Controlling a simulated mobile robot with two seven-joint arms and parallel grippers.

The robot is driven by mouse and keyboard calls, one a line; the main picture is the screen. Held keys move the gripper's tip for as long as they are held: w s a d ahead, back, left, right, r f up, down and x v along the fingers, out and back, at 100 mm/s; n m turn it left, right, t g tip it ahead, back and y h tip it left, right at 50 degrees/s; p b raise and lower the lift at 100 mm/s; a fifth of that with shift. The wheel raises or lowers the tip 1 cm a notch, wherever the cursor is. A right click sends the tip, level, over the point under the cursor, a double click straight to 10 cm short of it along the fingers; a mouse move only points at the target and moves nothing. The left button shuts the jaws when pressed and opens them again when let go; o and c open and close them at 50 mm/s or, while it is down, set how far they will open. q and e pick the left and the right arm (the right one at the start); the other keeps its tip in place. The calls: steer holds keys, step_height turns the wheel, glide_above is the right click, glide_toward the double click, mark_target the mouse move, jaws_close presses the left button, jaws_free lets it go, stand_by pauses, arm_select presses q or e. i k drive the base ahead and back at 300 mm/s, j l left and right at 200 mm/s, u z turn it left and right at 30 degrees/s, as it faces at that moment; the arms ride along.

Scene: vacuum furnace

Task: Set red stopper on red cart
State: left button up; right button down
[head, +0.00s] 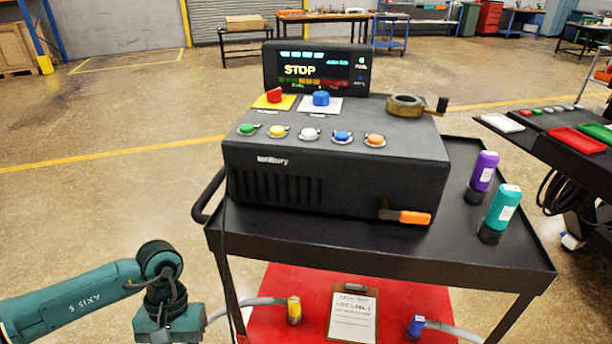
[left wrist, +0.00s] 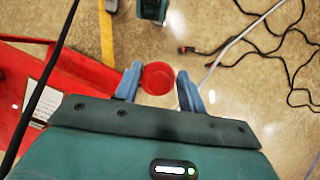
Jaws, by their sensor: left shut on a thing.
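My left gripper (left wrist: 158,84) has its two blue fingers on either side of the red stopper (left wrist: 158,77), a round red piece, and is shut on it above the floor. In the head view my left arm comes in at the lower left; its fingers and the stopper are below the frame. The red cart (head: 270,309) shows as a red surface under the black top. It also shows at the left of the left wrist view (left wrist: 85,68), to the left of the stopper. My right gripper is not in view.
A clipboard (head: 353,314), a yellow-ended hose (head: 294,309) and a blue-ended hose (head: 416,325) are at the red surface. A dark control box (head: 280,172) and purple (head: 484,170) and teal (head: 502,206) bottles stand on the black top. Cables (left wrist: 285,65) lie on the floor.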

mark_target(457, 162)
steer(key=l+u, duration=0.1)
steer(key=l, duration=0.35)
steer(key=k+l+u, duration=0.1)
steer(key=l, duration=0.4)
steer(key=k+l+u, duration=0.1)
steer(key=l, duration=0.35)
steer(key=k+l+u, duration=0.1)
steer(key=l, duration=0.35)
steer(key=k+l, duration=0.1)
steer(key=l, duration=0.35)
steer(key=k+l, duration=0.1)
steer(key=l, duration=0.4)
steer(key=k+l, duration=0.1)
steer(key=l, duration=0.35)
steer(key=k+l, duration=0.1)
steer(key=l, duration=0.35)
